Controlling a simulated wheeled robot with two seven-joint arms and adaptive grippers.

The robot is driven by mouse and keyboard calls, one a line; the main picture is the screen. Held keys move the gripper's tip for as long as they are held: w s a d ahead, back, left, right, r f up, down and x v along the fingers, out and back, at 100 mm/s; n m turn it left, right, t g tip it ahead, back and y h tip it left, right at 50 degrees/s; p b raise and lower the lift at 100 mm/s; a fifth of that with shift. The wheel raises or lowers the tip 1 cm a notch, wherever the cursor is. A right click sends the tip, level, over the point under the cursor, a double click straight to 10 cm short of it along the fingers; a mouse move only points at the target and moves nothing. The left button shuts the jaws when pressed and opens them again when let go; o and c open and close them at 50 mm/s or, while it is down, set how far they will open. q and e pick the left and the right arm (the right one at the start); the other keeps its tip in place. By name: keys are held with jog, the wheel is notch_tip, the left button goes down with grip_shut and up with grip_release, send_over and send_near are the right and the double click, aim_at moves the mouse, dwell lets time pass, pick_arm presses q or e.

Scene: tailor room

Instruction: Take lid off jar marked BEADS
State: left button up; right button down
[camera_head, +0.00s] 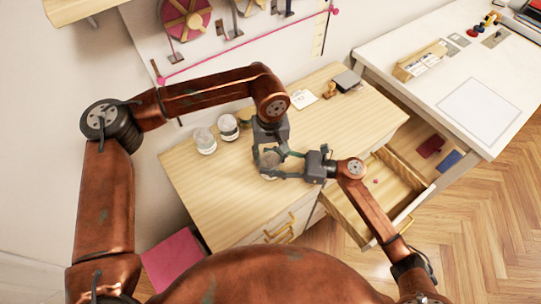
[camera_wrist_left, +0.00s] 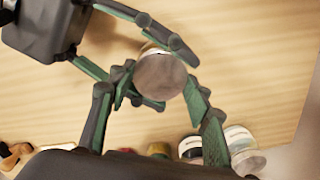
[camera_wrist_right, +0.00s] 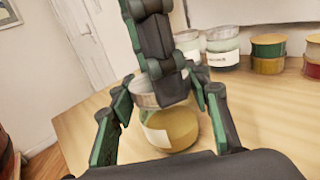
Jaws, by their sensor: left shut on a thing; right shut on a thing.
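A glass jar (camera_wrist_right: 172,130) with yellowish contents and a white label stands upright on the wooden cabinet top; I cannot read its label. Its round grey lid (camera_wrist_left: 160,77) sits at the jar's mouth; I cannot tell whether it is loose. My left gripper (camera_head: 268,146) comes down from above and is shut on the lid. My right gripper (camera_head: 284,164) comes in level from the right, its fingers around the jar's body, shut on it. In the head view the jar (camera_head: 268,164) is partly hidden by both grippers.
Two more lidded jars (camera_head: 204,141) (camera_head: 228,127) stand behind to the left. A stamp (camera_head: 330,90), a white card (camera_head: 303,99) and a dark box (camera_head: 347,81) lie at the back right. An open drawer (camera_head: 352,218) juts out at the right front.

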pick_arm(q)
jog(key=o, duration=1.3)
jog(key=shift+r, duration=0.1)
notch_tip(320, 180, up, 4)
jog(key=shift+r, duration=0.1)
jog(key=shift+c, duration=0.4)
jog(key=shift+r, duration=0.1)
jog(key=shift+c, duration=0.8)
jog(key=m, duration=0.2)
jog(key=r+m, duration=0.1)
jog(key=shift+d+r+m, duration=0.1)
jog(key=shift+r+m, duration=0.2)
jog(key=shift+m, duration=0.1)
jog(key=m, duration=0.2)
jog(key=r+m, duration=0.1)
jog(key=shift+r+m, duration=0.25)
jog(key=shift+m, duration=0.15)
jog(key=shift+f, duration=3.9)
pick_arm(e)
jog(key=shift+f, duration=0.1)
